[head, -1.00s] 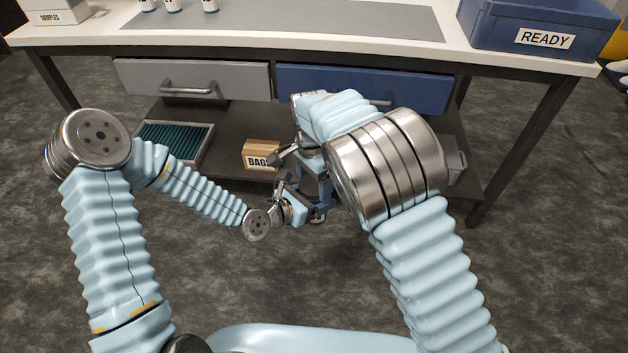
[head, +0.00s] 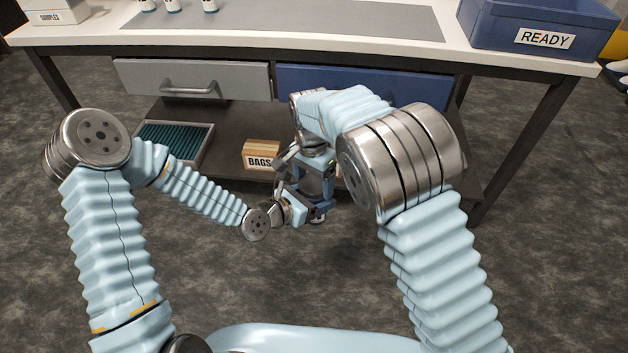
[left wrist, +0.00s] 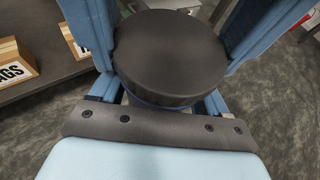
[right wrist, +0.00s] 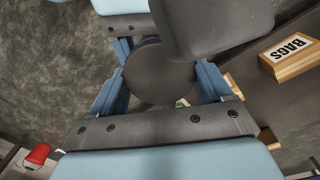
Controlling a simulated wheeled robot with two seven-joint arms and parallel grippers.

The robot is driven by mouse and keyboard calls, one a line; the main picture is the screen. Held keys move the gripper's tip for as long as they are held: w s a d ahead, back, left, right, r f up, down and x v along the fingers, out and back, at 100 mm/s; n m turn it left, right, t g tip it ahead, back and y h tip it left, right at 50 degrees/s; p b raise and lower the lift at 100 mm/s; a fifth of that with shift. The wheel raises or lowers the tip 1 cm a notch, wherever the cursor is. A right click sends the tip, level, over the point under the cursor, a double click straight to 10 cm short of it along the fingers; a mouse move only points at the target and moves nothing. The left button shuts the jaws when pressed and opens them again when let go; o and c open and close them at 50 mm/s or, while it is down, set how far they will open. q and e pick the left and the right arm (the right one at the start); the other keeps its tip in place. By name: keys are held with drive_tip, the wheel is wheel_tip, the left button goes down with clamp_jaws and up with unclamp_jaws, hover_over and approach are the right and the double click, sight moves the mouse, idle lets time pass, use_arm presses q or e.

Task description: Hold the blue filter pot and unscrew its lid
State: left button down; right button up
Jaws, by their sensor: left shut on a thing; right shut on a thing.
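The filter pot is held between my two grippers. In the head view only a small dark part of the pot (head: 314,184) shows between them. In the left wrist view its flat dark round face (left wrist: 170,52), with a thin blue edge, lies between blue fingers. My left gripper (head: 308,203) is shut on the pot, low in the head view. My right gripper (head: 313,164) is just above it, shut on the pot's lid. In the right wrist view a dark disc (right wrist: 158,72) sits between the fingers, partly covered by a grey plate. The lid's thread is hidden.
The bench (head: 110,43) is behind my grippers, with a grey drawer (head: 225,84) and a blue one (head: 420,92). On its lower shelf are a BAGS box (head: 260,155) and a tray (head: 205,150). A blue READY bin (head: 480,35) stands on top. The floor in front is clear.

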drive_tip(key=shift+r, duration=1)
